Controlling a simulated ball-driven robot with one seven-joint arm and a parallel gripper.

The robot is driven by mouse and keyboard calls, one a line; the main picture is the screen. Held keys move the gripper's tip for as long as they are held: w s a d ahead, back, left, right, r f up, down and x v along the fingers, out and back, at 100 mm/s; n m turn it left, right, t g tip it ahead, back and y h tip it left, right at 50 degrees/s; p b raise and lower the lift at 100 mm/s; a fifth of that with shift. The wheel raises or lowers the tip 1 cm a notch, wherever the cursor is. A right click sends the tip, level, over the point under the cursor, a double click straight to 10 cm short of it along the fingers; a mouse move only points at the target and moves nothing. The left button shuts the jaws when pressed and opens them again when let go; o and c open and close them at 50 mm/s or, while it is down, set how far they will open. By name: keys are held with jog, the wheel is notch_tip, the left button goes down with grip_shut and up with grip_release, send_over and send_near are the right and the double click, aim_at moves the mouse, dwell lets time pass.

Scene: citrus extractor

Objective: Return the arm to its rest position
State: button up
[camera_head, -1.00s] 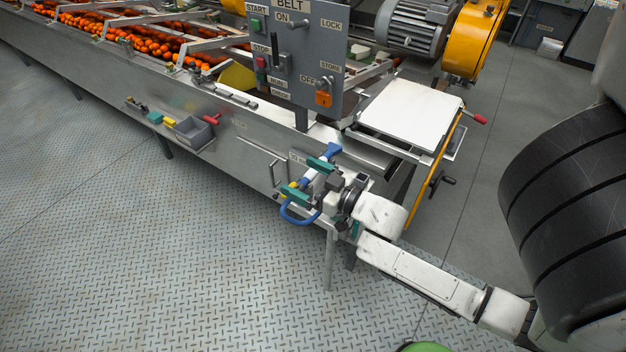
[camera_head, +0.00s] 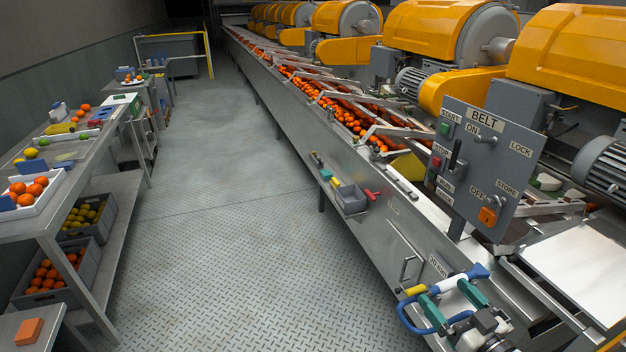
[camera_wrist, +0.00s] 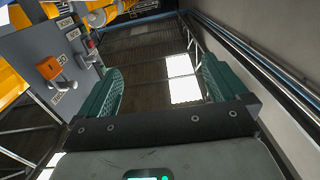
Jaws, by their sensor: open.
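My gripper (camera_head: 452,302) is at the bottom right of the head view, in front of the near end of the extractor line. Its two teal fingers also show in the wrist view (camera_wrist: 162,85); they are wide apart with nothing between them. A blue-handled tool with a yellow part (camera_head: 450,282) shows right beside the fingers in the head view; whether it touches them I cannot tell. My arm behind the gripper is mostly out of frame.
The belt control panel (camera_head: 478,165) with an orange padlock (camera_head: 488,216) stands above the gripper; it is at the left of the wrist view. A grey bin (camera_head: 349,199) hangs on the line's side. The aisle floor (camera_head: 220,250) is clear. A fruit bench (camera_head: 75,150) is at left.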

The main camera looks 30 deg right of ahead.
jog(key=s+a+f+m+g+b, duration=0.1)
jog(key=a+f+g+b, duration=0.2)
jog(key=f, duration=0.4)
jog(key=s+a+f+g, duration=0.1)
jog(key=a+f+g, duration=0.3)
jog(key=f+g, duration=0.15)
jog(key=s+a+f+n+g+y+b, duration=0.1)
jog(key=s+a+f+g+y, duration=0.1)
jog(key=s+a+f+g, duration=0.1)
jog(key=s+a+f+n+g+y+b, duration=0.1)
jog(key=s+a+g, duration=0.4)
jog(key=a, duration=0.5)
jog(key=shift+s+f+n+y, duration=0.5)
jog(key=shift+s+f+y, duration=0.1)
jog(key=shift+s+f, duration=0.35)
